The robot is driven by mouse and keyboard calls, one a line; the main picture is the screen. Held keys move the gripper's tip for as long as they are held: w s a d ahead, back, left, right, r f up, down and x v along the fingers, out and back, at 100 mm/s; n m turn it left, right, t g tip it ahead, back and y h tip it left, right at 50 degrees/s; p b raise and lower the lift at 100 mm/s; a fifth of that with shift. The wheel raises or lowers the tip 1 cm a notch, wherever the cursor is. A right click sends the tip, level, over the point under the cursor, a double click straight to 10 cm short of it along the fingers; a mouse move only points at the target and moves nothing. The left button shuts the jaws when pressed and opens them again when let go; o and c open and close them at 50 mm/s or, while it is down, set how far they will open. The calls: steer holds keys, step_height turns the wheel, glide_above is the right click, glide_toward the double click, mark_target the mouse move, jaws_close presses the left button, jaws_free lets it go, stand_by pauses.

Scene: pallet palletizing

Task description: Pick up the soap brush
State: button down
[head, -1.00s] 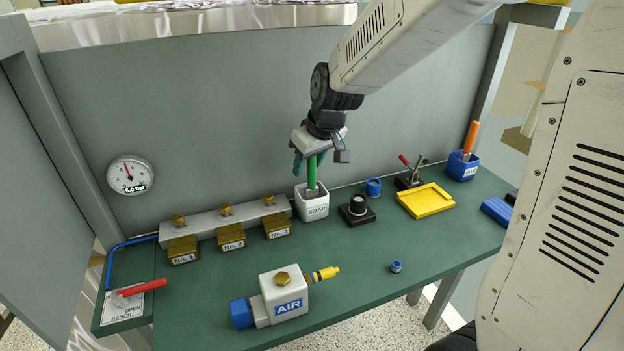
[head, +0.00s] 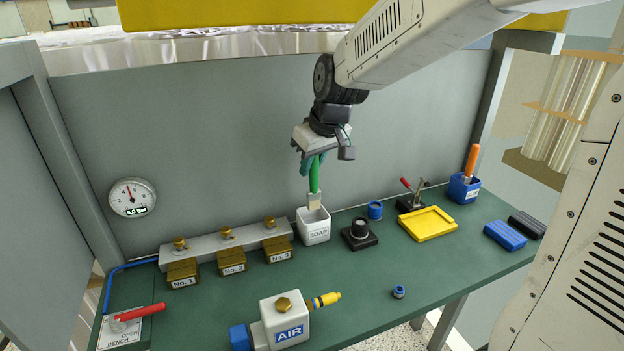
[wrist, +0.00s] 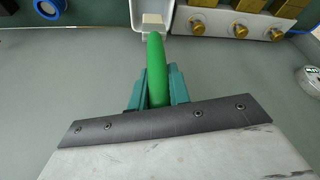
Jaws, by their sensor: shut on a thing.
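The soap brush (head: 314,177) has a green handle and pale bristles at its lower end. My gripper (head: 313,162) is shut on the upper part of its handle and holds it upright. The bristles (head: 314,201) are at the mouth of the white soap cup (head: 315,230), and I cannot tell whether the tip is clear of the rim. In the wrist view the green handle (wrist: 157,70) runs between the teal fingers of my gripper (wrist: 157,88), toward the white cup (wrist: 137,15).
Brass valves No. 1 to No. 3 (head: 227,258) stand left of the cup. A black knob block (head: 359,233), a blue ring (head: 375,210) and a yellow tray (head: 428,224) are to the right. The AIR unit (head: 287,318) is in front. A grey wall panel (head: 200,120) stands close behind.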

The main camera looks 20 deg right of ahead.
steer(key=s+r, duration=0.1)
steer(key=s, duration=1.8)
steer(key=shift+s+r, duration=0.15)
steer(key=shift+s, duration=0.2)
steer(key=c, duration=2)
jaws_free()
jaws_close()
